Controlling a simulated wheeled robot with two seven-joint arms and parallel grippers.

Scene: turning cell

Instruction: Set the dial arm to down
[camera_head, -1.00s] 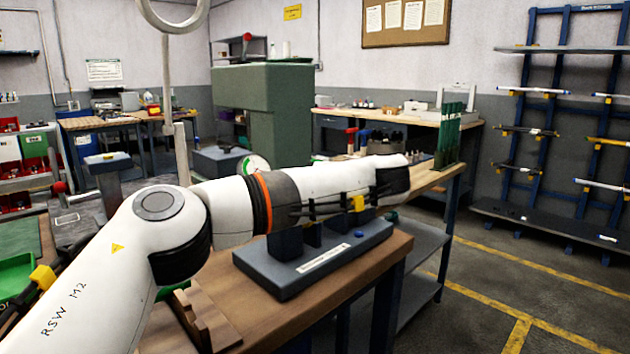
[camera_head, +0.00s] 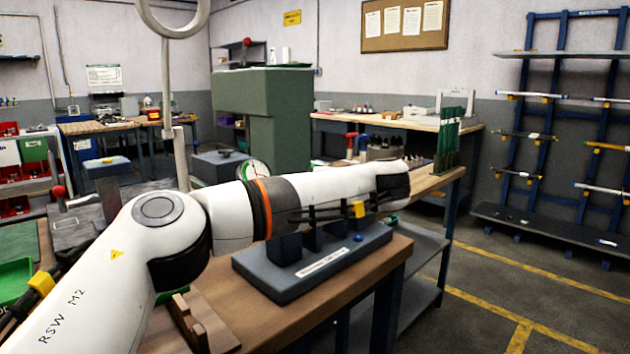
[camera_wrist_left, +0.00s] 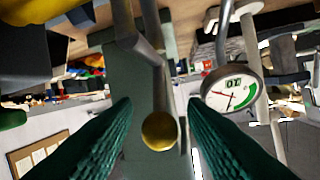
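A round dial gauge with a white face and a green band (camera_head: 256,171) shows just above my left arm in the head view, partly covered by it. My left gripper (camera_wrist_left: 160,108) is open around the ball, with gaps visible on both sides. In the head view the gripper is hidden by my own arm. My right gripper is out of view.
A blue-grey fixture base (camera_head: 300,276) with dark uprights stands on the wooden bench (camera_head: 262,326) under my arm. A wooden stepped block (camera_head: 195,325) lies nearer. Green upright plates (camera_head: 449,142) stand farther back. The floor at right is clear before the rack (camera_head: 545,230).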

